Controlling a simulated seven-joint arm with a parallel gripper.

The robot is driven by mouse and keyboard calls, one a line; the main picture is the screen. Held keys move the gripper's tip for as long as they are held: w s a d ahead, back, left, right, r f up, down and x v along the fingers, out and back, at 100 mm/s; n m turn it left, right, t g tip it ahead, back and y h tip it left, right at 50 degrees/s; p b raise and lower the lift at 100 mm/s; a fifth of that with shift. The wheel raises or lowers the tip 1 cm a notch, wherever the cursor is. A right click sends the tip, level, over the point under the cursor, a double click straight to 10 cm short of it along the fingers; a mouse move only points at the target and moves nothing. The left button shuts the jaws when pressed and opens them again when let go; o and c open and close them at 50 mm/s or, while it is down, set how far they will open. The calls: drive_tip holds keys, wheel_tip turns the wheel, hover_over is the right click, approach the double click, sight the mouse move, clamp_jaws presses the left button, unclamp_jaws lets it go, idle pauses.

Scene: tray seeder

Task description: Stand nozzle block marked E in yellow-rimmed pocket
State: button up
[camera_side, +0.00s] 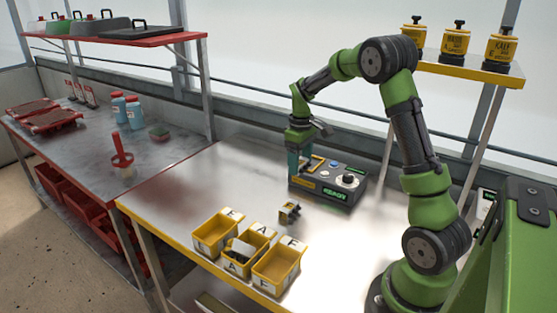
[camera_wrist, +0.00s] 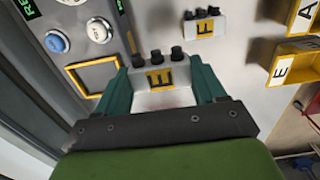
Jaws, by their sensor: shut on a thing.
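My gripper (camera_wrist: 155,88) is shut on a pale grey nozzle block (camera_wrist: 146,73) with several dark nozzles and a yellow label that reads as E. In the wrist view the empty-looking yellow-rimmed pocket (camera_wrist: 95,76) lies just left of the held block, in the top of the grey seeder. In the side view my gripper (camera_side: 296,172) is at the left end of the seeder (camera_side: 330,185), and the held block is hard to make out there. How high the block is above the seeder I cannot tell.
A second nozzle block marked F (camera_wrist: 205,27) stands on the table, also in the side view (camera_side: 289,212). Yellow bins marked E (camera_side: 205,243), A (camera_side: 231,267) and F (camera_side: 276,278) stand at the front edge; the A bin holds something. The seeder has a blue button (camera_wrist: 57,42). Table right of the bins is clear.

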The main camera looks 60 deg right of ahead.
drive_tip(key=w+d+r, duration=0.3)
drive_tip(key=d+r, duration=0.2)
drive_tip(key=d, duration=0.6)
drive_tip(key=shift+s+d+f, duration=0.1)
drive_tip(key=shift+s+f, duration=0.05)
drive_tip(key=shift+f, duration=2.1)
drive_tip(key=shift+s+f, duration=0.1)
drive_tip(key=shift+f, duration=2.1)
drive_tip(key=shift+f, duration=0.55)
